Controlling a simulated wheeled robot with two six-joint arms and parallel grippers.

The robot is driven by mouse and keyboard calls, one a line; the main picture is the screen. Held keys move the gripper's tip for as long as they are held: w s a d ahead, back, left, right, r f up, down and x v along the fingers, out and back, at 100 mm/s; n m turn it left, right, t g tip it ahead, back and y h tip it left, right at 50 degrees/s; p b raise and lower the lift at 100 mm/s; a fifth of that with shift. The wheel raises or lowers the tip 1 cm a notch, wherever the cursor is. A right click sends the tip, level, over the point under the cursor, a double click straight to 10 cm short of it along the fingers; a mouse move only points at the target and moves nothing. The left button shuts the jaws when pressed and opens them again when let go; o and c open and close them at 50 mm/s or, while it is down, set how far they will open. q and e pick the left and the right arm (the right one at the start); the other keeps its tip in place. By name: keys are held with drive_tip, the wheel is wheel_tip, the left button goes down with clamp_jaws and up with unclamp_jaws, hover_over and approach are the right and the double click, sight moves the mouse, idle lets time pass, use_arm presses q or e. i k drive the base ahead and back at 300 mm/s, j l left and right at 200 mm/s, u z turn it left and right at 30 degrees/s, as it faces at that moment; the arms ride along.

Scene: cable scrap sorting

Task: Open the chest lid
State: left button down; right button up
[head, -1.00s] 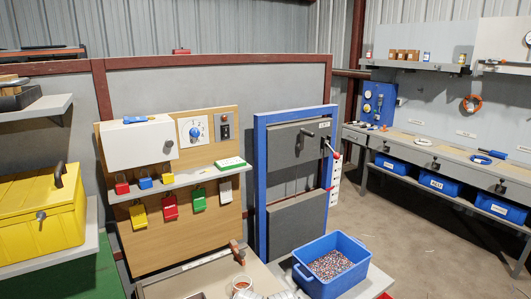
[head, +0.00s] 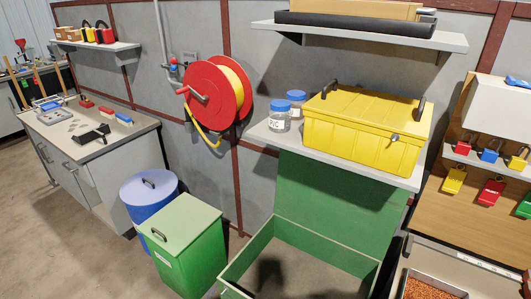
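The yellow chest (head: 345,138) sits on a grey wall shelf right of centre in the head view. Its ribbed yellow lid (head: 365,108) is down and looks closed. A black bar handle (head: 331,83) stands up at the lid's back left, and another dark handle (head: 421,108) shows at its right end. A small metal latch or knob (head: 393,138) is on the front near the right corner. Neither of my grippers is in view.
Two blue-lidded jars (head: 280,117) stand left of the chest on its shelf (head: 395,178). A higher shelf (head: 365,35) with boxes hangs above it. Below is an open green bin (head: 240,275). A red hose reel (head: 210,98) is on the wall to the left.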

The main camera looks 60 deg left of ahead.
sight(363, 214)
drive_tip(key=k+j+u, duration=0.25)
drive_tip(key=j, duration=0.85)
drive_tip(key=i+j+u, duration=0.1)
drive_tip(key=j+u, duration=0.15)
drive_tip(key=j, duration=0.8)
